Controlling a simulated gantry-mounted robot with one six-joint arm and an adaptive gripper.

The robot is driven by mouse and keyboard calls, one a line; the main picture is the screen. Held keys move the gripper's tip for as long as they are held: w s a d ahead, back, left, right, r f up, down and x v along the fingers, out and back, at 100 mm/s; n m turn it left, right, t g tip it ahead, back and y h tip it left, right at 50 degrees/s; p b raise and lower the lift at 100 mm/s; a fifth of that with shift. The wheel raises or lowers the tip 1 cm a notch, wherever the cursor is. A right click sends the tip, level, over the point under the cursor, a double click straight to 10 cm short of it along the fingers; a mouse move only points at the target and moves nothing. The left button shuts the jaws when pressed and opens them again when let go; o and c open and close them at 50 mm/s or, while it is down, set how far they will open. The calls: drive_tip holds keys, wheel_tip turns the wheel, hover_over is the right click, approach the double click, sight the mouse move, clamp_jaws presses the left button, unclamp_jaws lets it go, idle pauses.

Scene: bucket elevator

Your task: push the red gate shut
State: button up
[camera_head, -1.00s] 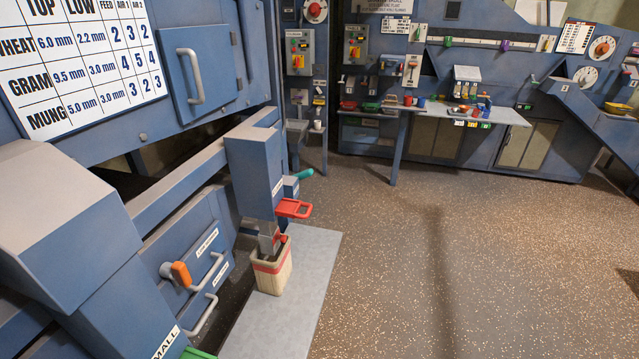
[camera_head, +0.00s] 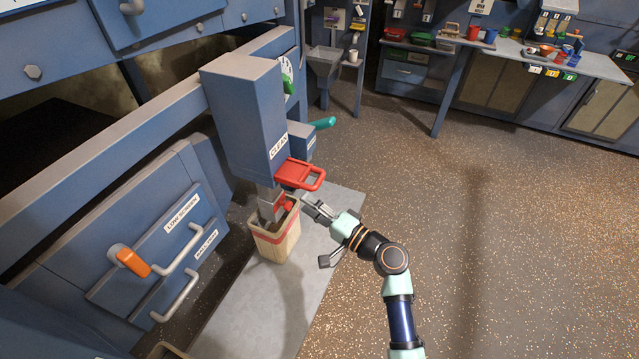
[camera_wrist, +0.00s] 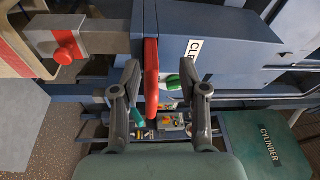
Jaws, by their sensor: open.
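The red gate (camera_head: 299,174) is a flat plate with a loop handle. It sticks out of the lower front of the blue box labelled CLEAN (camera_head: 245,110), above a spout. In the wrist view the red gate (camera_wrist: 152,75) shows edge-on as a narrow upright strip, between the two fingers in the picture. My gripper (camera_head: 314,205) is just below and to the right of the gate handle in the head view. In the wrist view my gripper (camera_wrist: 162,85) has its fingers apart, with nothing held between them. Whether a finger touches the gate is unclear.
A bin (camera_head: 278,238) with a red band stands under the spout on a grey mat (camera_head: 310,265). A teal handle (camera_head: 322,123) is behind the gate. An orange-handled lever (camera_head: 130,261) is at left. The speckled floor (camera_head: 530,250) at right is clear.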

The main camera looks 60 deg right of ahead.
sight(319, 179)
drive_tip(key=s+d+f+m+h, duration=0.2)
drive_tip(key=s+d+m+h, duration=0.15)
drive_tip(key=s+d, duration=0.2)
drive_tip(key=shift+m+y, duration=0.25)
drive_tip(key=b+x, duration=0.1)
drive_tip(key=x, duration=0.3)
drive_tip(key=b+x, duration=0.1)
drive_tip(key=x, duration=0.3)
drive_tip(key=shift+w+d+r, duration=0.15)
drive_tip(key=shift+d+r, duration=0.05)
drive_tip(key=shift+d, duration=0.1)
clamp_jaws()
